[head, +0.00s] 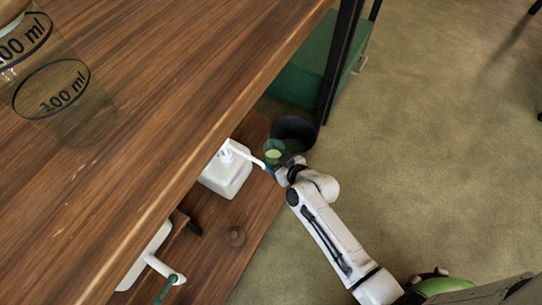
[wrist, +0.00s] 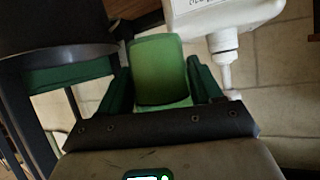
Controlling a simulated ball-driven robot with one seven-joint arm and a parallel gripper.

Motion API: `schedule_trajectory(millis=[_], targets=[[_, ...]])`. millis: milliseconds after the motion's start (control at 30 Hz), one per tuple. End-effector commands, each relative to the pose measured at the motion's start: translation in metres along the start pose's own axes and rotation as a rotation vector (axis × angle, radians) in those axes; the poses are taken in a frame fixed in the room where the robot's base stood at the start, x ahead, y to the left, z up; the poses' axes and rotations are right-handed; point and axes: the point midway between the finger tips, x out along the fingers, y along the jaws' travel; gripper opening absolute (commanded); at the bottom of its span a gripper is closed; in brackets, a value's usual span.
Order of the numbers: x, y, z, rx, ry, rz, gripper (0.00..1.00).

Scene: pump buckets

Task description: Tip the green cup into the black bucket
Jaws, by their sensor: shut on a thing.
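The green cup (head: 273,146) is small and see-through green, with a paler green patch inside. In the wrist view the cup (wrist: 158,68) stands between the two green fingers of my gripper (wrist: 160,85), which is shut on it. In the head view my gripper (head: 279,162) holds the cup at the near left side of the black bucket (head: 296,129), overlapping its rim in the picture. The bucket also fills the upper left of the wrist view (wrist: 50,25). The cup's exact tilt and the bucket's inside are hard to make out.
A white pump bottle (head: 227,175) stands on the lower wooden shelf, its spout reaching toward the cup. Another white pump bottle (head: 147,262) is nearer. The upper wooden tabletop (head: 170,75) overhangs at left. A black post (head: 338,65) rises behind the bucket. Open floor lies right.

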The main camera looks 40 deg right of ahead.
Motion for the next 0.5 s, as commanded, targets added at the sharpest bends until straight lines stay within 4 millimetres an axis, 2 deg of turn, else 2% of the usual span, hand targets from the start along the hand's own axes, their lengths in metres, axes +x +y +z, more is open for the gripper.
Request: schedule_trajectory(millis=[500], targets=[[-0.002,0.017,-0.02,0.275,-0.114,-0.13,0.23]])
